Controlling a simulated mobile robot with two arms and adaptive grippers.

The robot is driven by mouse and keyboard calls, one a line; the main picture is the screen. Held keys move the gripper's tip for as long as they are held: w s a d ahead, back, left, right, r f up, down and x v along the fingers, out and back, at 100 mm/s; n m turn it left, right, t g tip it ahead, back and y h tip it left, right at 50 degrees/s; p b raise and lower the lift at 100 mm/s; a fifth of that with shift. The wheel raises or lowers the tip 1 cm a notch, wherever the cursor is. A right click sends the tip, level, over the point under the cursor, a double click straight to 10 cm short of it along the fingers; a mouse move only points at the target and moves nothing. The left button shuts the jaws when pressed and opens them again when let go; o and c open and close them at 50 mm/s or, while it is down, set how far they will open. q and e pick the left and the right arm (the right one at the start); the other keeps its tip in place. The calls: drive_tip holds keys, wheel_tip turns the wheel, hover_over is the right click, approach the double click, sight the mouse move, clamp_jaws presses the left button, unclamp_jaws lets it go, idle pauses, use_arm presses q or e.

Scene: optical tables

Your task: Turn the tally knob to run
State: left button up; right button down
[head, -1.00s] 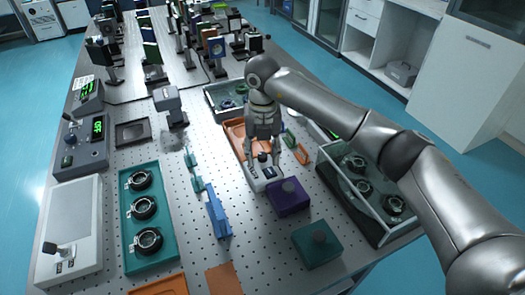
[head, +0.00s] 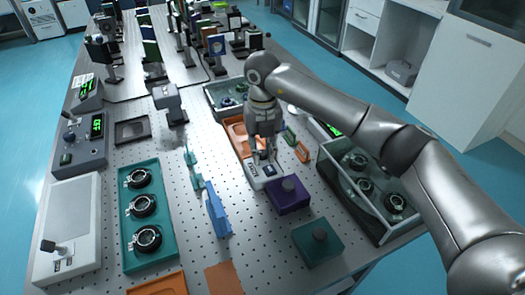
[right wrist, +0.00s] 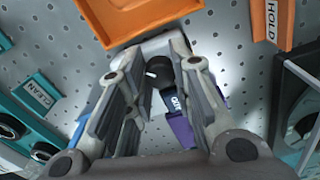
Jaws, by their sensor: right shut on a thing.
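The tally box, a small pale box (head: 254,170), sits on the perforated table between an orange tray and a purple box. Its dark knob (right wrist: 160,75) with a white mark shows between the fingers in the right wrist view. A dark label with white letters (right wrist: 178,104) lies beside the knob; I cannot read it surely. My right gripper (head: 262,158) points down over the pale box, its fingers shut on the knob; it also shows in the right wrist view (right wrist: 158,85). The fingers hide most of the knob in the head view. My left gripper is out of view.
A green box (head: 318,243), a clear-walled bin (head: 345,195) and an orange tray (right wrist: 140,25) are nearby. A blue part (head: 215,212) stands left. Bare perforated table lies between them.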

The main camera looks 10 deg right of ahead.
sight(263, 152)
drive_tip(key=shift+n+b, duration=0.9)
drive_tip(key=shift+n, duration=1.2)
drive_tip(key=c, duration=1.2)
unclamp_jaws()
drive_tip(key=shift+c, duration=0.2)
drive_tip(key=shift+r, duration=0.25)
wheel_tip(263, 152, up, 12)
drive_tip(key=shift+f, duration=0.2)
